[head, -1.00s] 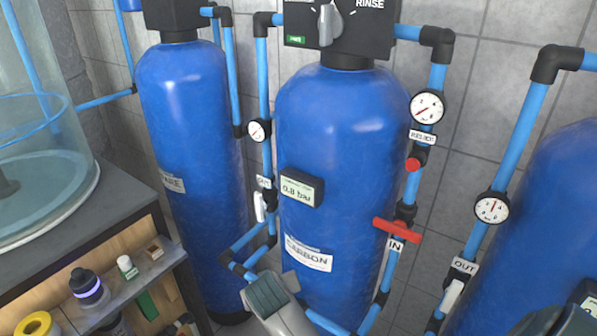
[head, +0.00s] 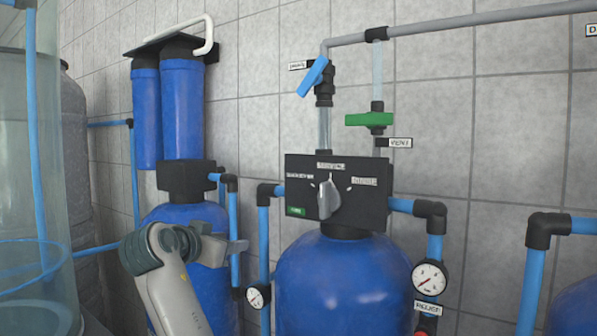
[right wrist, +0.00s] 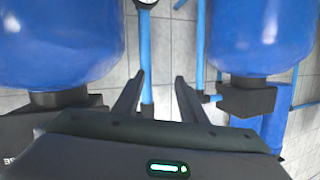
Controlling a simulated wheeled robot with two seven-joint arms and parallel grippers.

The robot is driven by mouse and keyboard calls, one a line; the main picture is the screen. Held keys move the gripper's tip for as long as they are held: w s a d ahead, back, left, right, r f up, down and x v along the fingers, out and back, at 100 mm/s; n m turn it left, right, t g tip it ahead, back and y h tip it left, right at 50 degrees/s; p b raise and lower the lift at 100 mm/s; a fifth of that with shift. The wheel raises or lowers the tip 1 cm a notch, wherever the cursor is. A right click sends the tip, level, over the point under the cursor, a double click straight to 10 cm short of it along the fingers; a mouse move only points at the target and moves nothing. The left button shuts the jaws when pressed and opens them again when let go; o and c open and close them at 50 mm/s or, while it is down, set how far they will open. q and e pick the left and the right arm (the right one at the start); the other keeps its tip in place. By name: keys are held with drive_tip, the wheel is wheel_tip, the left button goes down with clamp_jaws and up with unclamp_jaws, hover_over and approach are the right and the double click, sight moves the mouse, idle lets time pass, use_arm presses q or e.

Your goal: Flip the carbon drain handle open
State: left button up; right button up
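The blue lever handle (head: 313,76) of the drain valve sits above the carbon tank's black control head (head: 338,190) in the head view. It slants from lower left to upper right on a vertical pipe, next to a small label (head: 298,65) too blurred to read surely. My right gripper (right wrist: 159,78) is open and empty in the right wrist view, with a blue pipe behind its fingers. That view appears upside down. In the head view an arm of mine stands at lower left, apart from and below the handle. My left gripper cannot be made out.
A green vent handle (head: 368,119) lies level, right of the drain handle. A grey pipe (head: 460,30) runs along the tiled wall above. Blue filter housings (head: 180,108) stand at left above another tank. The wall between housings and drain pipe is clear.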

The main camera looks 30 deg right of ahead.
drive_tip(key=s+r+m+g+h, duration=0.1)
drive_tip(key=s+r+m, duration=0.2)
drive_tip(key=r, duration=0.8)
drive_tip(key=s+a+r+m+h, duration=0.1)
drive_tip(key=s+r+m+h, duration=0.1)
drive_tip(key=s+r, duration=0.4)
drive_tip(key=s+a+r+m+g+h, duration=0.1)
drive_tip(key=s+r+m, duration=0.3)
drive_tip(key=r, duration=1.2)
drive_tip(key=shift+s+r+m+g+h, duration=0.3)
drive_tip(key=shift+s+r+h, duration=0.05)
drive_tip(key=shift+s+h, duration=0.2)
drive_tip(key=shift+w, duration=0.1)
drive_tip(key=shift+d, duration=0.1)
drive_tip(key=p, duration=0.9)
approach(302, 88)
drive_tip(key=x, duration=0.7)
drive_tip(key=shift+w+d+r, duration=0.1)
drive_tip(key=shift+d, duration=0.2)
drive_tip(key=shift+w+d, duration=0.2)
drive_tip(key=shift+d, duration=0.35)
